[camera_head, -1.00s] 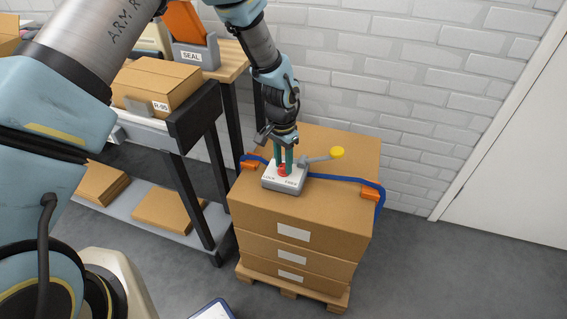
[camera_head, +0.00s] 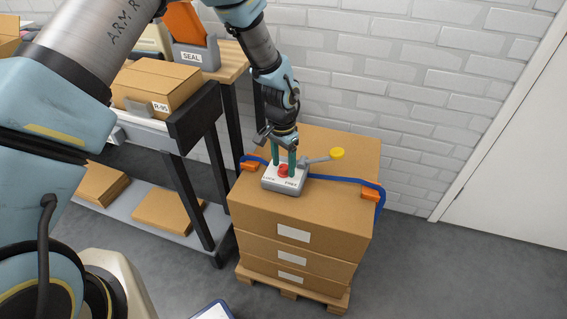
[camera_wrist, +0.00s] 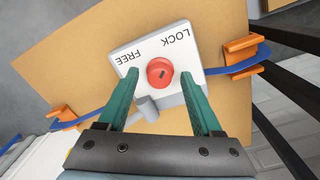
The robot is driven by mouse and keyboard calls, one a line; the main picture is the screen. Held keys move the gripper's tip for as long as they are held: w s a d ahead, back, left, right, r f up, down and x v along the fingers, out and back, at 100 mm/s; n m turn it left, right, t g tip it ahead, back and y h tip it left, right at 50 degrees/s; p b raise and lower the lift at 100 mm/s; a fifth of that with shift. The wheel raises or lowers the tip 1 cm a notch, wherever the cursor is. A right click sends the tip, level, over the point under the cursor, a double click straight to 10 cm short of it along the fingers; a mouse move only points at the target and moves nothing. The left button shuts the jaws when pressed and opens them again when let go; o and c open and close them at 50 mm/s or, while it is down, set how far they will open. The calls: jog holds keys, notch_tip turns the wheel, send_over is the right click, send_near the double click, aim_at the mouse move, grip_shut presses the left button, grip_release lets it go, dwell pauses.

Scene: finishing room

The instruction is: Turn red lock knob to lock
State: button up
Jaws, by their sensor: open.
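The red lock knob (camera_wrist: 159,73) sits on a light grey block (camera_wrist: 140,52) marked LOCK and FREE. In the head view the knob (camera_head: 284,171) and block (camera_head: 270,184) are on top of the stacked boxes, LOCK at left and FREE at right. The knob has a small dark mark on its top; I cannot tell clearly which word it points to. My gripper (camera_wrist: 158,77) is open, one teal finger on each side of the knob with gaps between. In the head view my gripper (camera_head: 284,161) points down over the block.
A blue strap (camera_head: 335,179) with orange corner guards crosses the top cardboard box (camera_head: 310,213). A grey lever with a yellow end (camera_head: 337,153) sticks out beside the block. A dark-framed shelf (camera_head: 190,130) stands left; a brick wall is behind.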

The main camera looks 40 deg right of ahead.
aim_at(283, 166)
notch_tip(283, 166, up, 11)
jog(key=b, duration=0.1)
jog(key=shift+w, duration=0.2)
jog(key=shift+f, duration=0.1)
dwell(0.6)
